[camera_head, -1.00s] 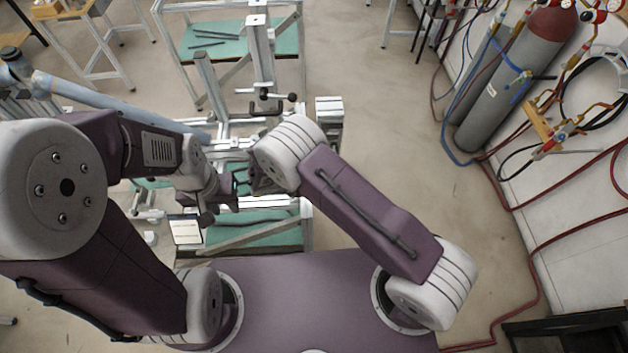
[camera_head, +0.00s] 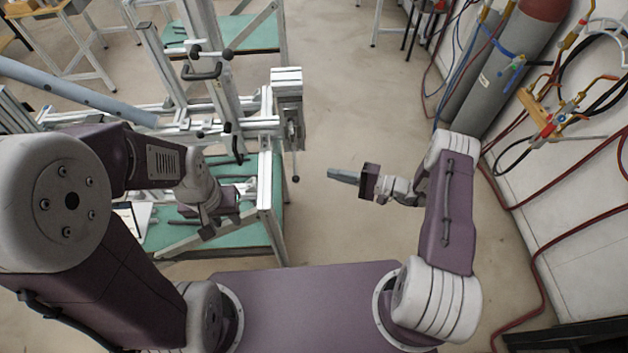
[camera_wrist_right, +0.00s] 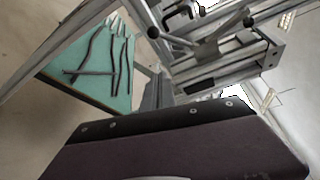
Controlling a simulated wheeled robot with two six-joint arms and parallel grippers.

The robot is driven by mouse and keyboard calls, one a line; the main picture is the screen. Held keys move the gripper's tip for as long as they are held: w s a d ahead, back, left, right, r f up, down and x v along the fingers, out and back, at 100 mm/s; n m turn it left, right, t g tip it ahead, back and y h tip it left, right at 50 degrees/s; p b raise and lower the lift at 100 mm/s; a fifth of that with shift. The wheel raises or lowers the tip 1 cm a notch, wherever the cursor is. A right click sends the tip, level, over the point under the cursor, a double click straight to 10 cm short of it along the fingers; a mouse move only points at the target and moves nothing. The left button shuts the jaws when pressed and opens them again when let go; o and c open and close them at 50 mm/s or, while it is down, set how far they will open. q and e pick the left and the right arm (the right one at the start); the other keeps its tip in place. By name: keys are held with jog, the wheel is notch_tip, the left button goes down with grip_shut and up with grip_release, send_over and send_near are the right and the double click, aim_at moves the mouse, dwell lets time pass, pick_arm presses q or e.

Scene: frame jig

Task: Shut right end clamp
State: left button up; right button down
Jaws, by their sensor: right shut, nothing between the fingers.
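The right end clamp (camera_head: 288,105) is a silver block at the right end of the frame jig. A thin dark-tipped lever (camera_head: 294,158) hangs down from it. In the right wrist view the metal end block (camera_wrist_right: 232,72) shows at upper right. My right gripper (camera_head: 335,175) is shut and empty, pointing left over bare floor, to the right of the clamp and apart from it. Its fingers (camera_wrist_right: 157,92) also show in the right wrist view. My left gripper (camera_head: 206,226) is low by the jig's front; its fingers are too hidden to judge.
The jig's silver rail (camera_head: 180,130) runs left from the clamp, with upright posts and black-handled clamps. A green shelf (camera_head: 165,232) lies below. Gas cylinders (camera_head: 505,80) and red hoses stand at the right wall. Floor between clamp and right arm is clear.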

aim_at(295, 166)
jog(key=a+p, duration=0.5)
jog(key=a, duration=0.4)
jog(key=shift+w+a, duration=0.2)
jog(key=shift+a, duration=0.1)
jog(key=shift+w, duration=0.1)
